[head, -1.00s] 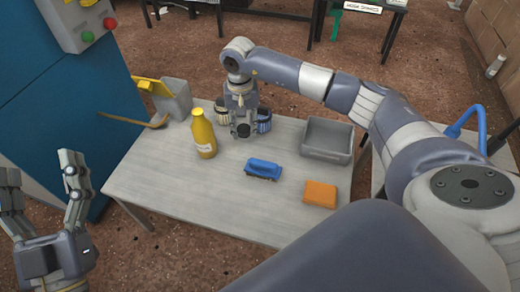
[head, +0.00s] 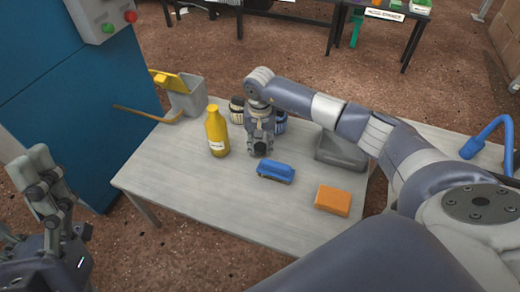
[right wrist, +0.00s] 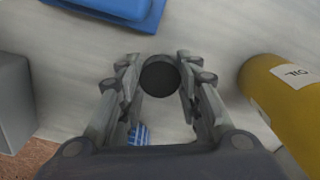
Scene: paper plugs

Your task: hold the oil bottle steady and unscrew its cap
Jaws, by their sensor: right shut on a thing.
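The yellow oil bottle (head: 217,135) stands upright on the table in the head view. Its labelled side (right wrist: 285,100) shows at the right of the right wrist view, its top out of that frame. I cannot make out a separate cap. My right gripper (head: 260,150) is just right of the bottle, apart from it, pointing down. It is shut on a dark round thing (right wrist: 160,76), seen between its fingertips in the right wrist view. My left gripper (head: 45,185) is at the far left, off the table, empty, its fingers apart.
A blue brush (head: 275,172) and an orange block (head: 333,201) lie in front. Jars (head: 237,110) stand behind my right gripper. A grey bin (head: 342,152) is at the right, partly behind my arm. A grey container (head: 187,100) stands at the back left. The front left tabletop is clear.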

